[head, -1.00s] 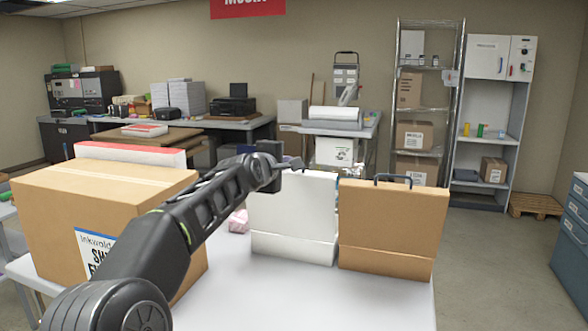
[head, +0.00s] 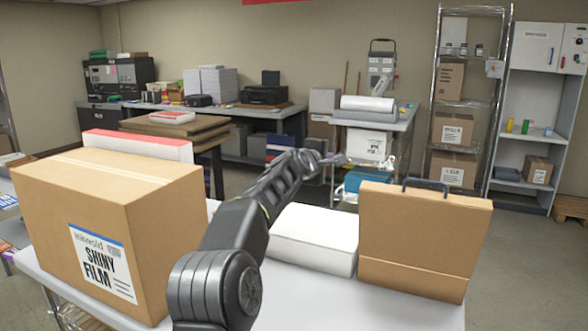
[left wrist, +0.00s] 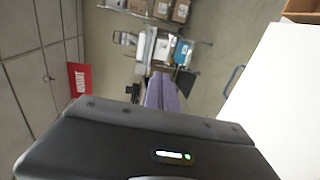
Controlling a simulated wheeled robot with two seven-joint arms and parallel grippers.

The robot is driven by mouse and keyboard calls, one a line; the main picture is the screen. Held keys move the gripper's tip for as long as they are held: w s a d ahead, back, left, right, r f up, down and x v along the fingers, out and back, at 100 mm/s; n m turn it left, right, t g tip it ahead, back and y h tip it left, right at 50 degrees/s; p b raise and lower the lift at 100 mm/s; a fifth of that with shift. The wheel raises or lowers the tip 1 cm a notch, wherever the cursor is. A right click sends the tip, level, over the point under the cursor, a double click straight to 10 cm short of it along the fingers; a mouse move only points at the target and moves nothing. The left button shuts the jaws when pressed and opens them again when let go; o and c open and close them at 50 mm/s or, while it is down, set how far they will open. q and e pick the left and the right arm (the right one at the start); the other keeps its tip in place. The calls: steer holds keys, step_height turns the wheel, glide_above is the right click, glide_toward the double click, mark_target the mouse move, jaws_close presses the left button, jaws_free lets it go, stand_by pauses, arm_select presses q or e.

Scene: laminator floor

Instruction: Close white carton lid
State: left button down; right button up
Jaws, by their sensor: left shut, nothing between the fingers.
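The white carton (head: 315,236) stands on the light table, and its lid now lies down flat or nearly flat over it. Any small gap at the lid's edge is too small to tell, and my arm hides its left part. In the left wrist view the white lid (left wrist: 285,105) fills the right side, with a blue-grey handle (left wrist: 234,80) at its edge. My left gripper (head: 338,160) is beyond and above the carton, apart from the lid; its fingers (left wrist: 163,92) are together and empty. My right gripper is not in view.
A brown carton (head: 420,245) with its lid upright and a dark handle stands right beside the white one. A large cardboard box (head: 110,220) stands at the left of the table. Open floor lies to the right; shelves and benches stand behind.

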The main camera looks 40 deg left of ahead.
arm_select(q)
steer(key=w+a+f+g+p, duration=0.1)
steer(key=w+f+p, duration=0.1)
steer(key=f, duration=0.3)
steer(key=w+a+f+g+h+p, duration=0.1)
steer(key=w+f+g+p, duration=0.1)
steer(key=f, duration=0.4)
steer(key=w+f+g+p, duration=0.1)
steer(key=w+f+p, duration=0.1)
steer(key=f, duration=0.3)
steer(key=shift+w+a+f+h, duration=0.1)
steer(key=shift+w+a+h, duration=0.1)
steer(key=shift+w, duration=0.25)
steer(key=shift+w+a+f+h, duration=0.1)
steer(key=shift+w+a, duration=0.1)
steer(key=shift+w, duration=0.25)
